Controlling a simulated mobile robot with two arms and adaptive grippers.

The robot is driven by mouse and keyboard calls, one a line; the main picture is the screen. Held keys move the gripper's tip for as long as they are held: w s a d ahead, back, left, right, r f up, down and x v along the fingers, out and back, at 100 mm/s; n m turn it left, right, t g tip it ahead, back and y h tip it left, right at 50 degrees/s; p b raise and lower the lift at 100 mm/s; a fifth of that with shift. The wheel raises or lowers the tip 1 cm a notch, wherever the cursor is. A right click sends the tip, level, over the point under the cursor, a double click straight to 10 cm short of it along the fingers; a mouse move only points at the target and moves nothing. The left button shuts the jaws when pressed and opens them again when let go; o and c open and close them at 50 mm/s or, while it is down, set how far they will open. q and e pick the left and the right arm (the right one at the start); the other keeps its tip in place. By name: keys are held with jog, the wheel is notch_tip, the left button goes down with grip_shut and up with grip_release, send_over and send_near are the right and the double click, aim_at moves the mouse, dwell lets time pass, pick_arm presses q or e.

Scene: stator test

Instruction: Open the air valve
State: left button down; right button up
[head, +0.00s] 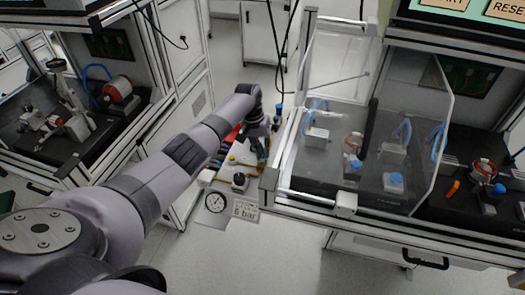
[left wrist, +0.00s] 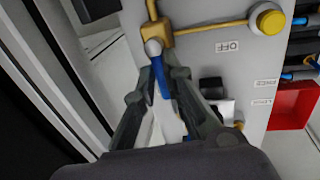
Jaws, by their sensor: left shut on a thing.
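The air valve shows in the left wrist view as a brass body (left wrist: 158,33) with a blue lever handle (left wrist: 159,76) that points down in the picture from a grey pivot. A brass pipe runs from the valve to the right, to a yellow round knob (left wrist: 269,20). The panel (left wrist: 205,62) beside it carries an upside-down OFF label (left wrist: 228,46). My left gripper (left wrist: 160,80) is shut on the blue handle, with one finger on each side. In the head view my left gripper (head: 257,132) reaches the panel and its arm hides most of the valve.
A red bin (left wrist: 293,106) is at the right of the wrist view. A clear-walled test station (head: 345,150) stands right of my arm, another cabinet (head: 75,115) left.

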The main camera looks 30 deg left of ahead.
pick_arm(q)
jog(key=c, duration=1.7)
grip_release()
jog(key=shift+o, duration=0.2)
notch_tip(320, 180, up, 12)
jog(key=a, duration=0.2)
jog(key=shift+s+a, duration=0.15)
jog(key=shift+s, duration=0.05)
jog(key=shift+f, duration=0.15)
